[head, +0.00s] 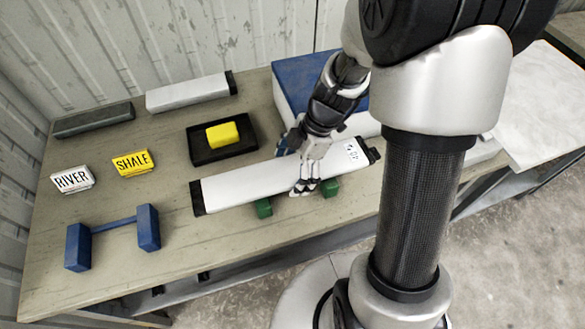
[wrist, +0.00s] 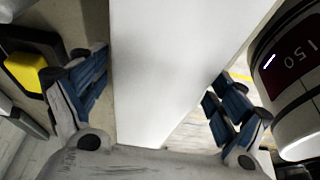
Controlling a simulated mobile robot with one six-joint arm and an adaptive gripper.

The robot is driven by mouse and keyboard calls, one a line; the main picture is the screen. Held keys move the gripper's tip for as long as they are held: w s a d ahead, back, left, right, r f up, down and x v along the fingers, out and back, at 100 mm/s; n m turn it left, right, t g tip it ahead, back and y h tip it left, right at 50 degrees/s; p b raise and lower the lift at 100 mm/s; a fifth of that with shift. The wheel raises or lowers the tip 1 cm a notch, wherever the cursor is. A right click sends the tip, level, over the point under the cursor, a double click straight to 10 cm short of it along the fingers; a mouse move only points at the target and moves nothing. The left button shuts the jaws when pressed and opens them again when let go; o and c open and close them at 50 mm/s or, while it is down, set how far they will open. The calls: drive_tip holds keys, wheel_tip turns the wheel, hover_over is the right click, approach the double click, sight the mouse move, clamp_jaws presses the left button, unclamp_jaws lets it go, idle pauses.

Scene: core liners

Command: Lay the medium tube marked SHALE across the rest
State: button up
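A long white tube (head: 240,184) with black end caps lies over two green blocks (head: 264,208) (head: 330,187); I cannot tell if it touches them. Dark marks near its right end are too small to read. My gripper (head: 303,168) reaches down over the tube's right half, one finger on each long side. In the wrist view the tube (wrist: 170,70) fills the space between my fingers (wrist: 158,85), both tips close against its sides. A blue rest (head: 112,225), two posts joined by a bar, stands at the front left. A yellow card (head: 133,162) reads SHALE.
A white card (head: 72,179) reads RIVER. A black tray (head: 201,150) with a yellow block (head: 222,134) sits behind the tube. A dark grey bar (head: 93,120) and another white tube (head: 187,92) lie along the back. A blue-topped box (head: 300,85) stands behind my gripper.

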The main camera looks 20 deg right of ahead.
idle(0.4)
drive_tip(key=shift+r+p, duration=0.25)
drive_tip(key=shift+p, duration=0.15)
drive_tip(key=p+v, duration=0.3)
drive_tip(key=v, duration=0.9)
drive_tip(key=s+a+r+m+t+h, duration=0.2)
drive_tip(key=s+r+m, duration=0.4)
drive_tip(key=m, duration=0.3)
drive_tip(key=s+a+r+m+t+h, duration=0.2)
drive_tip(key=s+r+m, duration=0.4)
drive_tip(key=s+m, duration=0.3)
drive_tip(key=shift+t, duration=0.3)
drive_tip(key=shift+c, duration=0.6)
